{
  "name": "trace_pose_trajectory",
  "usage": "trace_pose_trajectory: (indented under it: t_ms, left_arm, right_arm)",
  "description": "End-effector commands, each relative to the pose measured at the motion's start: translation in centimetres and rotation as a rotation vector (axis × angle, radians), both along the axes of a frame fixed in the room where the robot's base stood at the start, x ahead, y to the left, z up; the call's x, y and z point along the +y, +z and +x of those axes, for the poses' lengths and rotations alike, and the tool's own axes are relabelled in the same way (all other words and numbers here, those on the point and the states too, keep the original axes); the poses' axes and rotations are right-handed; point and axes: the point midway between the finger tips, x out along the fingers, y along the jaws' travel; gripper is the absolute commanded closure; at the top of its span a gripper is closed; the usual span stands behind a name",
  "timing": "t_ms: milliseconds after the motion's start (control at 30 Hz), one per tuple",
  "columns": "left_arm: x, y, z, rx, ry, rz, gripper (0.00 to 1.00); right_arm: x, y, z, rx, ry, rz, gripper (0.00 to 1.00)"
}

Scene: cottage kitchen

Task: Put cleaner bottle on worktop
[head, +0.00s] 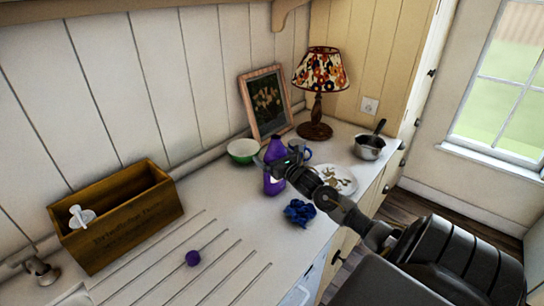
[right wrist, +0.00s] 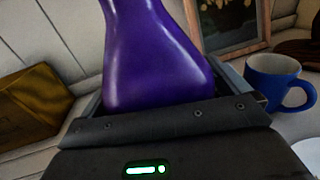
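The purple cleaner bottle (head: 274,182) is upright at the middle of the white worktop (head: 235,205). I cannot tell whether its base touches the surface. My right gripper (head: 283,167) is at the bottle, its arm reaching in from the right. In the right wrist view the bottle (right wrist: 158,60) fills the space between the two fingers (right wrist: 165,95), which look closed against its sides. The bottle's lower end is hidden behind the gripper body there. My left gripper is not in view.
A blue mug (right wrist: 275,82), patterned plate (head: 338,179) and blue cloth (head: 299,212) are close to the bottle. A green bowl (head: 242,151), framed picture (head: 265,103), lamp (head: 320,85) and saucepan (head: 369,148) stand behind.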

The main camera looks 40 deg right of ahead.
Motion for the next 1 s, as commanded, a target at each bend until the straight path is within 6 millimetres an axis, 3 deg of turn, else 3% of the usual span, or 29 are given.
trace_pose_trajectory:
  t_ms: [233,700,1000]
  left_arm:
    - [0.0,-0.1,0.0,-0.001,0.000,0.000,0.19]
    - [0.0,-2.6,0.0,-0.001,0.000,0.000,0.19]
    - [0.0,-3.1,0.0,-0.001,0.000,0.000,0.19]
  right_arm:
    - [0.1,0.0,-0.7,0.000,0.001,-0.002,0.00]
    - [1.5,-0.1,-9.2,0.003,0.002,-0.001,0.00]
    - [1.8,0.2,-11.7,0.001,0.001,-0.001,0.00]
